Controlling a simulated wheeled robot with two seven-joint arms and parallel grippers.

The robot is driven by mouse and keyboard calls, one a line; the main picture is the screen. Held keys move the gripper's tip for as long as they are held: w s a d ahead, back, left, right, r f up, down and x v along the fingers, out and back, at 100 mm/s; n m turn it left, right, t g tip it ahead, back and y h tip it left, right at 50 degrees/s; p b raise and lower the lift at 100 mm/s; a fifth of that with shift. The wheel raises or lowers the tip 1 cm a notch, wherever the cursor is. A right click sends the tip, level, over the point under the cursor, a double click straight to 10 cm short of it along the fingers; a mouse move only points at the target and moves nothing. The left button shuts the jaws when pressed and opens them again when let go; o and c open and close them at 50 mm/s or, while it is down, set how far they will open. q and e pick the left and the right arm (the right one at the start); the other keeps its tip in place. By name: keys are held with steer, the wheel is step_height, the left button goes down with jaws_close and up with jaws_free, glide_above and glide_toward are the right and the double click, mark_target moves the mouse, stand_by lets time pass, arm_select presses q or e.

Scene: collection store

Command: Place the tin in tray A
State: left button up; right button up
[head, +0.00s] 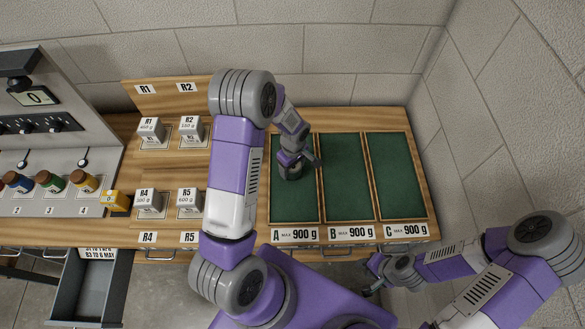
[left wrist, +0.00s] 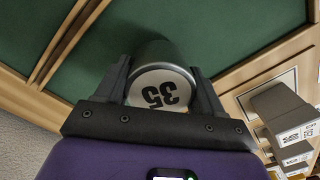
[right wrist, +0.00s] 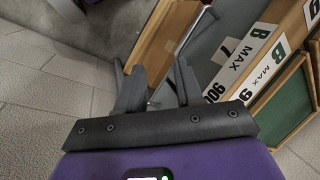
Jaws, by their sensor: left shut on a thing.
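The tin (left wrist: 162,88) is a grey-green cylinder with a white end marked 35, seen between the jaws in the left wrist view. My left gripper (head: 293,160) is shut on the tin, which shows below the fingers in the head view (head: 290,172). Both are over tray A (head: 294,211), a green-lined compartment marked A, max 900 g. I cannot tell whether the tin touches the tray floor. My right gripper (head: 374,277) is in front of the table's front edge, off the trays. In the right wrist view its fingers (right wrist: 159,83) stand apart with nothing between them.
Tray B (head: 346,180) and tray C (head: 395,175) are empty at the right. Labelled grey boxes R1 (head: 150,132), R2 (head: 190,129), R4 (head: 146,201) and R5 (head: 188,199) stand at the left. An open drawer (head: 91,290) juts out at the front left. A wall stands close at the right.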

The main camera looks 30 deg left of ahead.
arm_select(q)
steer(key=shift+f, duration=0.85)
steer(key=o, duration=1.1)
steer(key=shift+f, duration=0.1)
steer(key=shift+o, duration=0.2)
steer(key=shift+r, duration=0.4)
step_height(320, 180, up, 12)
steer(key=shift+w+f, duration=0.15)
steer(key=shift+f, duration=0.05)
